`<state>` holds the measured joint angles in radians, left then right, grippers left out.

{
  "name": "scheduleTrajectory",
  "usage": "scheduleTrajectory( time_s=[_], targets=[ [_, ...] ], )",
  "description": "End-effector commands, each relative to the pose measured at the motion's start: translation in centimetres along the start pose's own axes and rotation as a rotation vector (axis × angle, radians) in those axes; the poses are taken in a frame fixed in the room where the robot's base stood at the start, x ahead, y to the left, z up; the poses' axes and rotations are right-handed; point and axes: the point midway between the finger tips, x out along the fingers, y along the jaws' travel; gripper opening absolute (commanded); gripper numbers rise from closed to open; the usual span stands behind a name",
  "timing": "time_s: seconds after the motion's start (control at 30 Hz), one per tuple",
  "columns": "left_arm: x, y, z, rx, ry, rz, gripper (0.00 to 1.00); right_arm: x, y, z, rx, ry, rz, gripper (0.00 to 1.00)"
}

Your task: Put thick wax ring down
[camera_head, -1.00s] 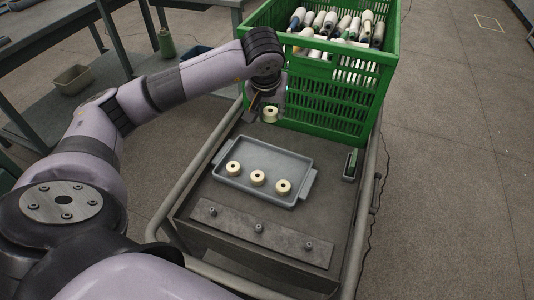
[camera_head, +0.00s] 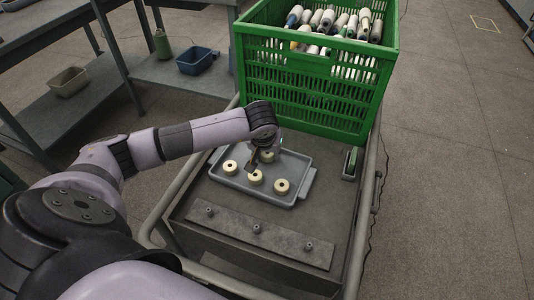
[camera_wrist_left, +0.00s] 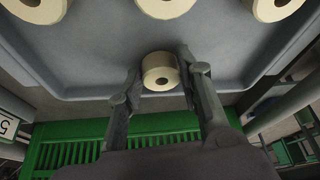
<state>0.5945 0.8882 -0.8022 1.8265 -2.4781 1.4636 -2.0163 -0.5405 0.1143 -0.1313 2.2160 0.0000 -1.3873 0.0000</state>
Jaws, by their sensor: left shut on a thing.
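My left gripper (camera_head: 260,159) is over the far part of the grey tray (camera_head: 300,199). It is shut on a cream wax ring (camera_head: 267,156), which shows between the two fingers in the left wrist view (camera_wrist_left: 160,72). Whether this ring touches the tray floor, I cannot tell. Three other cream rings sit in a row in the tray: a left one (camera_head: 230,167), a middle one (camera_head: 255,178) and a right one (camera_head: 282,186). They show along the top edge of the wrist view, apart from the held ring. My right gripper is not in view.
A green crate (camera_head: 310,85) full of yarn cones stands behind the tray. A small holder (camera_head: 350,165) with a green item stands to the right. Cart rails run along both sides.

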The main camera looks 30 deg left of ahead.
Motion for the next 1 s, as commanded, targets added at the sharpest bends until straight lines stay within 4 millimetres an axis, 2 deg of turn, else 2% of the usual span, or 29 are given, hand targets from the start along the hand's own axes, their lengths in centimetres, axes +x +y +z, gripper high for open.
scheduleTrajectory(
  time_s=[0.43, 0.47, 0.5, 0.77, 1.0],
  targets=[
    [0.15, 0.04, 0.03, 0.0, 0.001, 0.001, 0.14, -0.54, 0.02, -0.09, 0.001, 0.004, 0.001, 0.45],
    [0.15, 0.04, 0.04, 0.0, 0.001, 0.001, 0.34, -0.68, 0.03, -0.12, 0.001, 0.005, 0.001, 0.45],
    [0.12, 0.04, 0.03, -0.001, 0.001, 0.001, 0.36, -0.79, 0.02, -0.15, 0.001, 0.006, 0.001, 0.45],
    [0.11, 0.04, 0.03, 0.0, 0.0, 0.001, 0.53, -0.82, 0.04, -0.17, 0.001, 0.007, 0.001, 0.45],
    [0.11, 0.03, 0.03, 0.0, 0.0, 0.001, 0.53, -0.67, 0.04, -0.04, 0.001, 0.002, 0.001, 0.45]
  ],
)
